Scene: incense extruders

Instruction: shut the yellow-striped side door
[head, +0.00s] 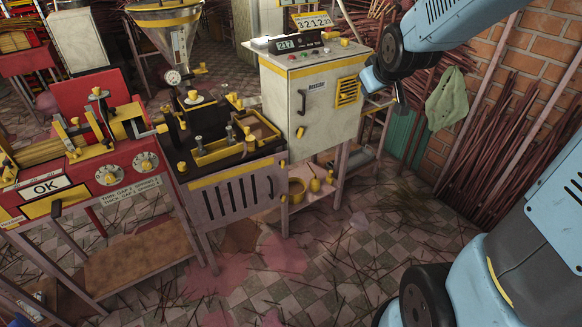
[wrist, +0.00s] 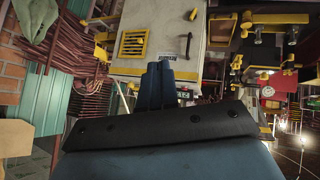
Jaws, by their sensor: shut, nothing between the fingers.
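A pale slotted panel (head: 222,207) with a yellow stripe along its top and a dark handle (head: 270,187) at its right is on the front of the middle machine. It best fits the yellow-striped side door, though I cannot be sure. I cannot tell whether it stands ajar. My gripper (head: 400,104) is at upper right in the head view, in front of and right of the grey cabinet, well away from the slotted panel. In the wrist view its fingers (wrist: 165,86) are together, empty, and overlap the cabinet's image.
The grey cabinet (head: 345,108) has a handle, a yellow vent (head: 348,91) and a yellow upper band; its face shows in the wrist view (wrist: 207,45). A yellow pot (head: 297,190) sits on a low shelf. Rods lean at right. Floor before the machines is open, with scattered sticks.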

